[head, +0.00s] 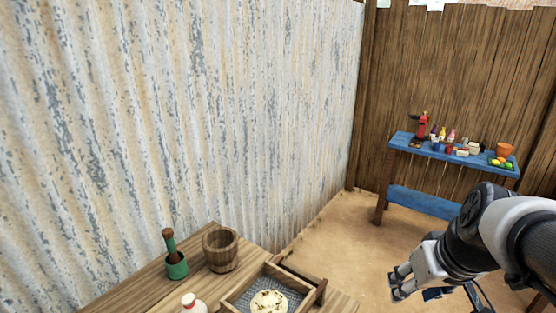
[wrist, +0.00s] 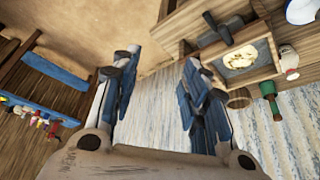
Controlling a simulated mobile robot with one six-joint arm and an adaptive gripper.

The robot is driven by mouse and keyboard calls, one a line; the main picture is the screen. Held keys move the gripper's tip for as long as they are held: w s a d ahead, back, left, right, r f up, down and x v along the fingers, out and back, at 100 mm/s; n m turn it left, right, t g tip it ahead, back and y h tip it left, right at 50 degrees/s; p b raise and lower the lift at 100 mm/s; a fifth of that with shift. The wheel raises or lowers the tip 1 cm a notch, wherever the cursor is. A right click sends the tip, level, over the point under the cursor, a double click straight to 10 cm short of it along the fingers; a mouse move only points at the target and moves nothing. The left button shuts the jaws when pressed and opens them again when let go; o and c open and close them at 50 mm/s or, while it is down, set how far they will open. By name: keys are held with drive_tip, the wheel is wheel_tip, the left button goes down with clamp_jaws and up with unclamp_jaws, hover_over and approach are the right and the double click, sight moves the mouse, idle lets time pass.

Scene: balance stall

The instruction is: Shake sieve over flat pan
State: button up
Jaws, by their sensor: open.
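The sieve (head: 243,285) is a square wooden frame with grey mesh and a pale, speckled heap (head: 269,301) in it. It rests on the wooden table at the bottom of the head view, cut off by the edge. It also shows at the upper right of the wrist view (wrist: 274,52), with a dark bar beside it. My gripper (head: 399,284) is open and empty, to the right of the table and apart from the sieve. Its spread fingers show in the wrist view (wrist: 160,65). I cannot make out the flat pan in either view.
A corrugated wall rises behind the table. A blue shelf (head: 428,151) with small items stands at right. Sandy floor lies between.

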drive_tip(key=shift+o, duration=0.2)
drive_tip(key=p+v, duration=0.5)
drive_tip(key=v, duration=0.3)
drive_tip(key=shift+r, duration=0.25)
drive_tip(key=shift+w+d, duration=0.1)
drive_tip(key=s+b+x, duration=0.1)
drive_tip(key=b+x, duration=0.5)
drive_tip(key=x, duration=0.3)
drive_tip(key=s+a+p, duration=0.1)
drive_tip(key=s+a, duration=0.9)
drive_tip(key=s, duration=0.3)
drive_tip(key=shift+s+a+f, duration=0.15)
drive_tip(key=shift+a+f, duration=0.05)
drive_tip(key=shift+f, duration=0.05)
drive_tip(key=shift+c, duration=0.4)
